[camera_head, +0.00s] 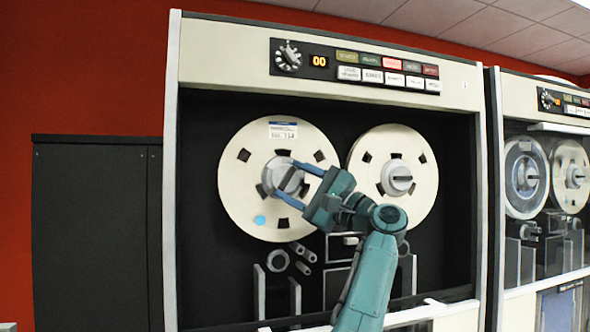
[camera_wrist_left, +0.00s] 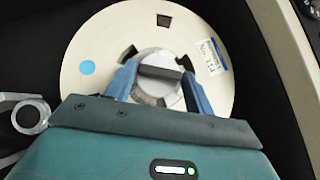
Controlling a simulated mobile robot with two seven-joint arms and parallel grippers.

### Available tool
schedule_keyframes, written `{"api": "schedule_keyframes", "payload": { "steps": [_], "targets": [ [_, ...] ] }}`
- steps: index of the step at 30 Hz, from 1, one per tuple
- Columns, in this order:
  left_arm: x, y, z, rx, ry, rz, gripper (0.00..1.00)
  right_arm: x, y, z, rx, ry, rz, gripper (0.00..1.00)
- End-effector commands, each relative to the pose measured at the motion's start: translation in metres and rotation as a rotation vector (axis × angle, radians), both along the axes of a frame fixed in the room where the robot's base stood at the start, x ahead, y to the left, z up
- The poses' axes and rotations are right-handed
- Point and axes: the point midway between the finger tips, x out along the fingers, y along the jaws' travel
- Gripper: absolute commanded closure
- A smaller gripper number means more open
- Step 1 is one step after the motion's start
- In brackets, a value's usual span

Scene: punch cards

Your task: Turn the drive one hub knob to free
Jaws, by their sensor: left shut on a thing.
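The hub knob (camera_head: 290,180) sits at the centre of the left cream reel (camera_head: 238,190) on the near tape drive. It is a grey round hub with a dark raised bar across it, tilted in the head view. My left gripper (camera_head: 281,177) reaches in from the lower right, its blue fingers on either side of the knob. In the left wrist view the fingers (camera_wrist_left: 158,80) flank the knob's bar (camera_wrist_left: 160,73), which lies nearly level there. The left gripper is shut on the knob. My right gripper is not in view.
A second reel (camera_head: 420,190) with its own hub hangs to the right, close to my arm. A control panel (camera_head: 355,66) with a dial, a "00" display and several buttons is above. Rollers (camera_head: 278,261) are below the left reel. Another drive (camera_head: 545,180) stands at the right.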

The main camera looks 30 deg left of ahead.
Motion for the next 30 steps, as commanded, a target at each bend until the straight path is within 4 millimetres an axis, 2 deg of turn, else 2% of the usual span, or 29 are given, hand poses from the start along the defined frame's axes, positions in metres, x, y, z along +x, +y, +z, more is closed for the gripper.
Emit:
{"api": "schedule_keyframes", "payload": {
  "steps": [1, 9, 15, 30],
  "targets": [
    [0.001, -0.001, 0.009, -0.033, -0.032, -0.002, 0.7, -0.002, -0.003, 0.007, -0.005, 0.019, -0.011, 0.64],
    [0.002, -0.002, 0.01, -0.188, -0.216, -0.001, 0.7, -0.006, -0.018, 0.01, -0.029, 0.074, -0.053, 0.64],
    [0.002, -0.002, 0.01, -0.277, -0.324, -0.004, 0.7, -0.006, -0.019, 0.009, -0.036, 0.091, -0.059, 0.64],
    [0.002, -0.001, 0.01, -0.371, -0.436, -0.004, 0.7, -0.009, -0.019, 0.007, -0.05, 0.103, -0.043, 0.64]
  ]
}}
